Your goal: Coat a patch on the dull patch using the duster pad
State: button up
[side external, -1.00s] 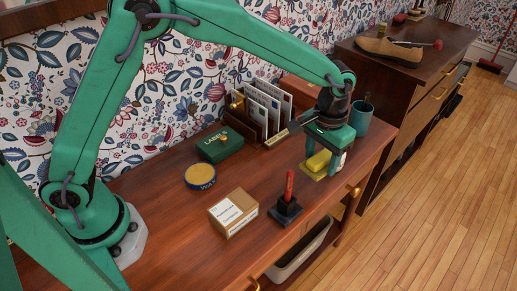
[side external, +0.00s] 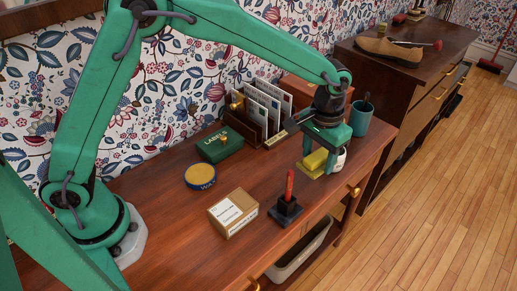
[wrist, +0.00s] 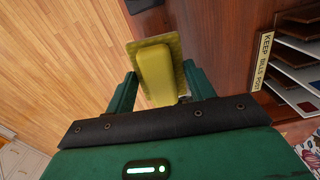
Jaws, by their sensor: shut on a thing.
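The duster pad is a yellow-olive block with a raised grip on a flat, wider base (side external: 312,166). It also shows in the wrist view (wrist: 155,72), its grip between my two green fingers. My gripper (wrist: 160,82) is shut on that grip. In the side view my gripper (side external: 321,154) points down near the right front of the wooden desk. The pad looks slightly tilted there; I cannot tell whether it touches the desk. I cannot make out the dull patch; the pad and fingers cover part of the desk.
A white object (side external: 341,157) stands close beside my gripper, a teal cup (side external: 360,118) behind it. The letter rack (side external: 241,125), green label box (side external: 219,147), round yellow-topped tin (side external: 200,176), cardboard box (side external: 233,213) and red-handled tool in a black stand (side external: 286,210) are leftward. The desk's front edge is near.

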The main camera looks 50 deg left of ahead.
jog(key=s+a, duration=0.4)
jog(key=a, duration=0.3)
jog(key=s+a, duration=0.3)
jog(key=a, duration=0.5)
send_over(200, 173)
jog(key=shift+f, duration=0.45)
jog(key=shift+f, duration=0.15)
jog(key=shift+f, duration=2.85)
jog(key=shift+f, duration=0.6)
jog(key=shift+r, duration=0.15)
notch_tip(200, 173, up, 7)
dwell(0.9)
dwell(0.5)
